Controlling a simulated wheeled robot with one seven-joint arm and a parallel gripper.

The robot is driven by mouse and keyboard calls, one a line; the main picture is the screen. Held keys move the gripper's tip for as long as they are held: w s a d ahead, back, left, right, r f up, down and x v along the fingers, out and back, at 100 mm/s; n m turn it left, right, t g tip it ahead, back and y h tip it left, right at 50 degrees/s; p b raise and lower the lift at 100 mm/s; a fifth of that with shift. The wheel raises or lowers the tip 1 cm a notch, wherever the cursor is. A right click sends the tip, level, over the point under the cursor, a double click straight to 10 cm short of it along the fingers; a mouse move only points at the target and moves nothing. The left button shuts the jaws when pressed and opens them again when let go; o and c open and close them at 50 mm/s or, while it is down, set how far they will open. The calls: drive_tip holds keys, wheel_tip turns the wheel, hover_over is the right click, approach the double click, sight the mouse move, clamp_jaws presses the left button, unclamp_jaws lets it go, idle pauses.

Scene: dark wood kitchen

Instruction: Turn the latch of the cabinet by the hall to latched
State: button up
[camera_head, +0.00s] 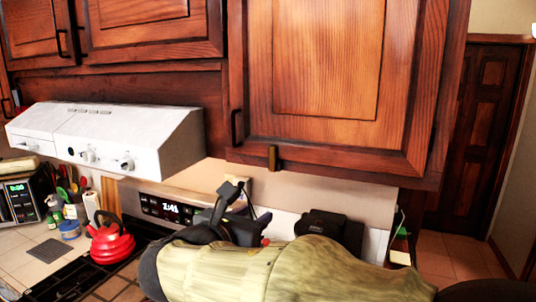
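The cabinet (330,60) nearest the hall is a wood wall cabinet with a closed door at upper right. Its latch (272,158) is a small brass-brown piece, standing upright at the door's bottom edge. A dark handle (235,127) is on the door's lower left. My gripper (238,200) is black and sits below and left of the latch, apart from it. Its fingers overlap dark things behind them, so I cannot tell whether it is open or shut. My pale arm crosses the bottom of the view.
A white range hood (110,135) juts out at left. Below it are a stove panel (165,208) and a red kettle (110,240). A dark appliance (333,229) stands on the counter behind my arm. The hall with a dark door (480,140) is at right.

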sight(271, 156)
drive_tip(key=s+a+r+n+t, duration=0.1)
drive_tip(key=a+r+n+t, duration=0.1)
drive_tip(key=r, duration=0.4)
drive_tip(key=shift+s+a+r, duration=0.15)
drive_tip(key=shift+a+r, duration=0.15)
drive_tip(key=shift+a, duration=0.4)
drive_tip(key=shift+p, duration=0.35)
drive_tip(key=p+x, duration=0.3)
drive_tip(key=x, duration=0.5)
drive_tip(key=p+x, duration=0.3)
drive_tip(key=x, duration=0.6)
drive_tip(key=shift+w+a+p, duration=0.15)
drive_tip(key=shift+w+p, duration=0.2)
drive_tip(key=shift+p, duration=0.05)
drive_tip(key=shift+r, duration=0.1)
clamp_jaws()
